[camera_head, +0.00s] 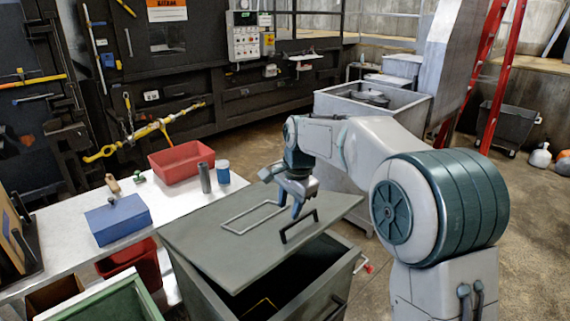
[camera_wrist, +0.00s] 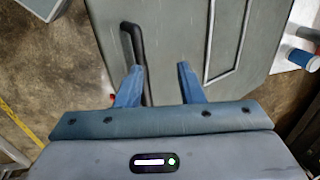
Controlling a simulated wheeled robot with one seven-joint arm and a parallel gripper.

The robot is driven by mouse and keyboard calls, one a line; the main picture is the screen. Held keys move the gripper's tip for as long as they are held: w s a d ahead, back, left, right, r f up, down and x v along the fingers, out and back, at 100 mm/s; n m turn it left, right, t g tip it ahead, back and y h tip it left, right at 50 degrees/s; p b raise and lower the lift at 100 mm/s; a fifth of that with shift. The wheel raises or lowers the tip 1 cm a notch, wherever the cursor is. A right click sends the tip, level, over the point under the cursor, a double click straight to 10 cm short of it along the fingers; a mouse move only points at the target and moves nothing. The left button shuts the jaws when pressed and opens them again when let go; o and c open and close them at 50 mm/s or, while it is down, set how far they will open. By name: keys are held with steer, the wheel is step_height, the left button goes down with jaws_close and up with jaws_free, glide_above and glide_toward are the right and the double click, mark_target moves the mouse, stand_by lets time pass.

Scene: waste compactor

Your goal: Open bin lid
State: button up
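The grey-green bin (camera_head: 204,292) stands in front of me. Its lid (camera_head: 190,238) is partly raised and tilted, with a dark gap showing beneath its near right side. A black bar handle (camera_head: 299,227) sits on the lid near its right edge; it also shows in the wrist view (camera_wrist: 131,50). My gripper (camera_head: 297,205) is just above the lid, beside the handle. In the wrist view its two blue fingers (camera_wrist: 158,72) are spread apart. The left finger is close to the handle's lower end; I cannot tell whether it touches. Nothing is between the fingertips.
A white table (camera_head: 75,233) to the left holds a red bin (camera_head: 181,163), a blue box (camera_head: 118,219), a grey cylinder (camera_head: 205,178) and a blue-and-white cup (camera_head: 223,172). A grey metal container (camera_head: 345,104) stands behind my arm. Open floor lies at right.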

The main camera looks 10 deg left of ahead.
step_height(320, 180, up, 14)
steer(key=w+a+p, duration=0.1)
steer(key=p, duration=0.1)
steer(key=shift+w+a+p, duration=0.2)
steer(key=shift+a+p, duration=0.2)
stand_by(1.0)
steer(key=shift+r, duration=0.1)
